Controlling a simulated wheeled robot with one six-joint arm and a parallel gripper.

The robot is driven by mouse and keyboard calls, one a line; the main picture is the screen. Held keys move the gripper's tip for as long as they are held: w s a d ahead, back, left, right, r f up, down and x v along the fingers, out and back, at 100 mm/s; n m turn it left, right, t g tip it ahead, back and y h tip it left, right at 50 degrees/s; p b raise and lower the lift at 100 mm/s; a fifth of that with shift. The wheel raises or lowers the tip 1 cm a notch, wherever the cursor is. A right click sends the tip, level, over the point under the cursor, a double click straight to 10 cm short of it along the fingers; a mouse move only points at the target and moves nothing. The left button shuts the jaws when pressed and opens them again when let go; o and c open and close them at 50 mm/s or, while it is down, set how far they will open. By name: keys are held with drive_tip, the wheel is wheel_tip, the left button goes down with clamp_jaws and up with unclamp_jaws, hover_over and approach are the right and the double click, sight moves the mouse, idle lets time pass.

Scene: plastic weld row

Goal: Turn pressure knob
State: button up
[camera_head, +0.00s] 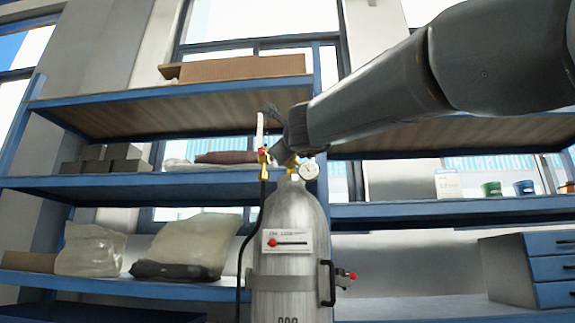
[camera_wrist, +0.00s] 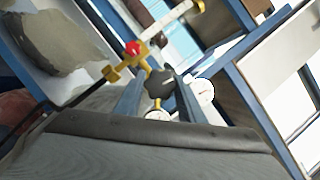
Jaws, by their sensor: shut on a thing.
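The pressure knob (camera_wrist: 158,84) is a dark, lobed knob on a brass regulator (camera_wrist: 128,66). In the wrist view my gripper (camera_wrist: 160,88) has one finger on each side of it and is shut on it. In the head view my gripper (camera_head: 289,138) reaches in from the right to the top of a grey metal cylinder (camera_head: 290,215), and hides the knob there. A round white gauge (camera_head: 308,171) sits just below my gripper; it also shows right of the fingers in the wrist view (camera_wrist: 204,93). A second gauge (camera_wrist: 157,115) shows between the fingers.
A small red knob (camera_head: 263,151) and a black hose (camera_head: 242,240) are left of the cylinder valve. The cylinder has a black handle (camera_head: 327,283). Blue shelves (camera_head: 90,187) stand behind, with clear bags (camera_head: 195,243), small boxes and cans (camera_head: 491,188).

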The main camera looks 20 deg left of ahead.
drive_tip(key=m+h+b, duration=0.1)
drive_tip(key=m+b, duration=0.1)
drive_tip(key=m+t+b, duration=0.1)
drive_tip(key=m, duration=0.2)
drive_tip(key=m+t+h+b, duration=0.1)
drive_tip(key=m+b, duration=0.1)
drive_tip(key=shift+a+f+m+h+b, duration=0.15)
drive_tip(key=shift+f+m+h+b, duration=0.15)
drive_tip(key=shift+m, duration=0.1)
drive_tip(key=shift+r+m+t+h+b, duration=0.1)
drive_tip(key=shift+m+t+h+b, duration=0.3)
drive_tip(key=shift+m+h, duration=0.9)
drive_tip(key=shift+m+t+h+b, duration=0.3)
drive_tip(key=shift+m+h+b, duration=0.15)
drive_tip(key=shift+m, duration=1.95)
drive_tip(key=o, duration=1)
drive_tip(key=shift+o, duration=0.2)
drive_tip(key=shift+r, duration=0.1)
drive_tip(key=shift+s, duration=0.1)
drive_tip(key=b+v, duration=0.2)
drive_tip(key=v, duration=0.5)
drive_tip(key=shift+s, duration=0.3)
